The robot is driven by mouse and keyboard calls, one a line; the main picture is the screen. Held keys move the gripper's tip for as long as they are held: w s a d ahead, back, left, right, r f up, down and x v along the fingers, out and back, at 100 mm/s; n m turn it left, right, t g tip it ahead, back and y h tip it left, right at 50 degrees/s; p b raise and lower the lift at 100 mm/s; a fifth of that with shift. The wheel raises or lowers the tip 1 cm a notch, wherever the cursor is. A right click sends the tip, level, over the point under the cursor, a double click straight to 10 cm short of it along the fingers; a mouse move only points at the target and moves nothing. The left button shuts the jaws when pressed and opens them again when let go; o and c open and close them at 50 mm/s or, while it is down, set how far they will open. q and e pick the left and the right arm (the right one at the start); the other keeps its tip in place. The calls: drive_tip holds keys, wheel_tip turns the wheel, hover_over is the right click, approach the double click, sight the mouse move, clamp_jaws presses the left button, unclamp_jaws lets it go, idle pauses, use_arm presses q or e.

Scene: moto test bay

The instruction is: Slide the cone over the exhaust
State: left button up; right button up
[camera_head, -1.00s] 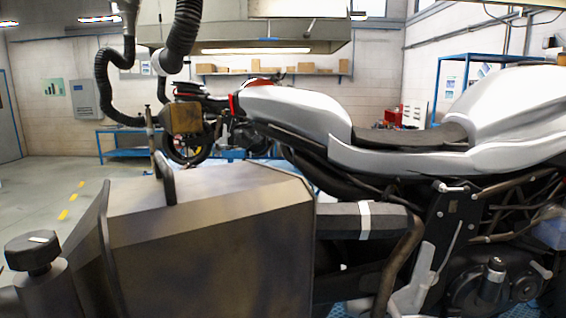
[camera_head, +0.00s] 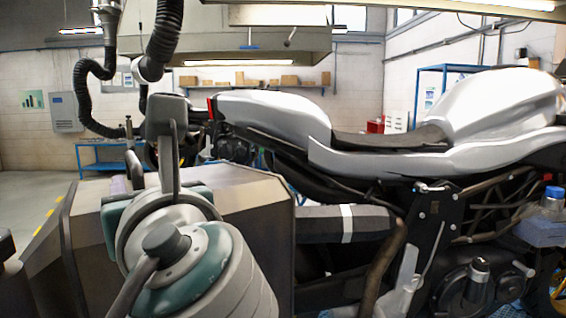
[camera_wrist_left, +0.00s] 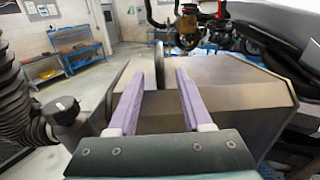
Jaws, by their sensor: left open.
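The cone (camera_head: 250,215) is a large grey-brown metal hood in the foreground, with a thin upright handle on its top. It also shows in the left wrist view (camera_wrist_left: 222,90). The exhaust (camera_head: 375,222) is a dark muffler with a white band, at the cone's right edge; whether its end is inside the cone or behind it is hidden. My left gripper (camera_head: 132,172) is above the cone's top, partly hidden by my wrist. In the left wrist view its purple fingers (camera_wrist_left: 160,76) are open, with the handle (camera_wrist_left: 160,62) in the gap near the tips. My right gripper is not in view.
The white-and-black motorcycle (camera_head: 400,155) fills the right side. A blue-capped bottle (camera_head: 552,199) is at the far right. Open floor (camera_head: 30,195) lies left.

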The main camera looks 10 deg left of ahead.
sight(138, 171)
use_arm(q)
drive_tip(key=p+x, duration=0.3)
drive_tip(key=x, duration=0.5)
drive_tip(key=shift+w+a+p, duration=0.1)
drive_tip(key=shift+a+p, duration=0.1)
drive_tip(key=shift+p, duration=0.1)
drive_tip(key=shift+w+a, duration=0.35)
drive_tip(key=shift+a, duration=0.05)
drive_tip(key=shift+f, duration=0.1)
clamp_jaws()
idle(0.6)
